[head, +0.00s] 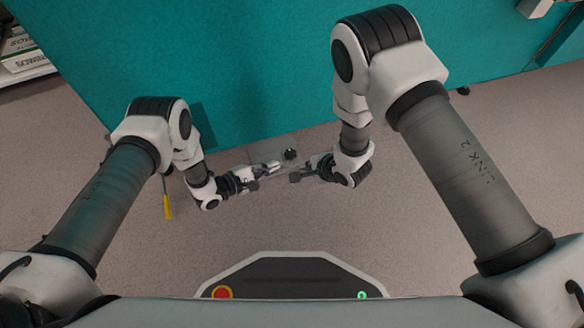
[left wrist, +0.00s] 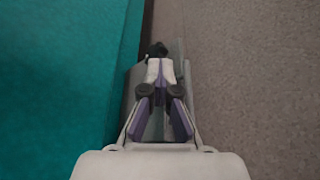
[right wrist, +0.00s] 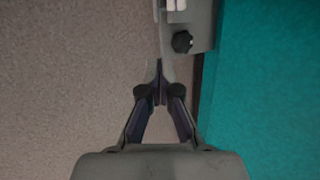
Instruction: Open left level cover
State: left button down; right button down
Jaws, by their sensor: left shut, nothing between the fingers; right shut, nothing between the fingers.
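A small grey metal plate (head: 262,153) with a round black knob (head: 290,154) sits low against the teal panel. I cannot tell which part is the left level cover. My left gripper (head: 274,168) is shut and empty, with its pale fingertips just in front of the plate. In the left wrist view the fingertips (left wrist: 160,68) point at the dark knob (left wrist: 157,49) and hide part of the plate; contact cannot be told. My right gripper (head: 294,177) is shut and empty, near the plate's right end. The right wrist view shows the knob (right wrist: 182,42) just beyond its fingertips (right wrist: 158,70).
The large teal panel (head: 240,70) stands directly behind the plate. A yellow-handled tool (head: 167,207) shows near my left arm. White boxes (head: 24,50) are on a shelf at the far left. The grey floor (head: 330,225) in front is clear.

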jog(key=x, duration=1)
jog(key=shift+s, duration=0.2)
jog(key=shift+a, duration=0.1)
pick_arm(q)
jog(key=shift+d, duration=0.1)
pick_arm(e)
jog(key=shift+s+a+r, duration=0.25)
jog(key=shift+r, duration=0.1)
pick_arm(q)
jog(key=c, duration=1.3)
grip_release()
pick_arm(e)
jog(key=shift+a, duration=0.1)
pick_arm(q)
jog(key=shift+o, duration=0.2)
